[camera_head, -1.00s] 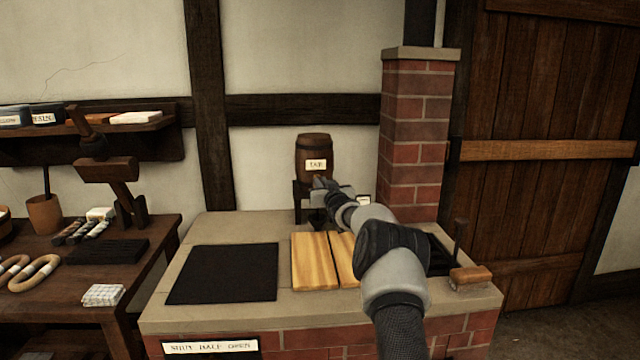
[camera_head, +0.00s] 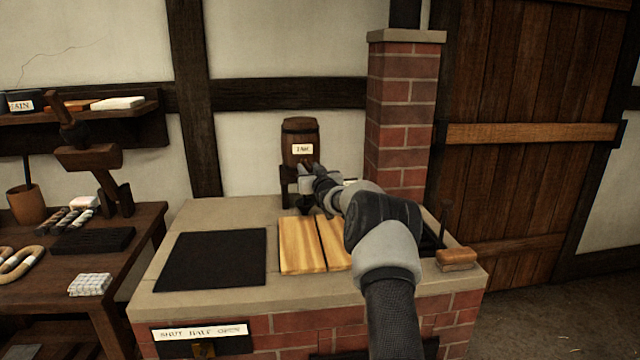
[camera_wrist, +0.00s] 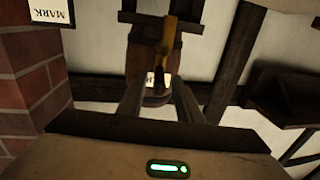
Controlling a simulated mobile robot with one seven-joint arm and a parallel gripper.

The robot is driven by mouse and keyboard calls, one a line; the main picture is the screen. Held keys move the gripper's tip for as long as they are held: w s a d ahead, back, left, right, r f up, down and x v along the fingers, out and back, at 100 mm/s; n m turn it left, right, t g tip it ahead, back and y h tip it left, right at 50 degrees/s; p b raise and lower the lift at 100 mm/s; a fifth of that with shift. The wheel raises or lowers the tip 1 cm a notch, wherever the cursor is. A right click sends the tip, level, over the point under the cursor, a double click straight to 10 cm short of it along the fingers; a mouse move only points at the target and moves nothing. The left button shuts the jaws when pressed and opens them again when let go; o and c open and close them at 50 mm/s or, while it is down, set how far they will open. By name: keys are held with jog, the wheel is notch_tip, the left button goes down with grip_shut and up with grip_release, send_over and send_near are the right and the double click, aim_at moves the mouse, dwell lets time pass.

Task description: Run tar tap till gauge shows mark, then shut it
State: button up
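The tar barrel (camera_head: 300,137), dark wood with a white label, stands on a dark wooden stand at the back of the brick hearth. My gripper (camera_head: 309,174) is in front of the barrel's lower part and hides the tap in the head view. In the wrist view, my gripper (camera_wrist: 158,94) has its two fingers spread apart, with the barrel (camera_wrist: 150,60) beyond them. A brass-coloured tap piece (camera_wrist: 168,38) shows ahead of the fingers; I cannot tell whether they touch it. A card reading MARK (camera_wrist: 48,11) is at the top left of the wrist view. The gauge level is not readable.
Light wooden boards (camera_head: 302,246) and a black plate (camera_head: 212,260) lie on the hearth top (camera_head: 205,212). A brick chimney (camera_head: 402,115) rises close to the right of the barrel. A wooden-handled tool (camera_head: 457,258) is at the right edge. A cluttered bench (camera_head: 140,225) stands left.

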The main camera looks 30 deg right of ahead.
jog(key=s+a, duration=0.2)
jog(key=s, duration=1.3)
jog(key=shift+s+a+p, duration=0.25)
jog(key=shift+a+p, duration=0.1)
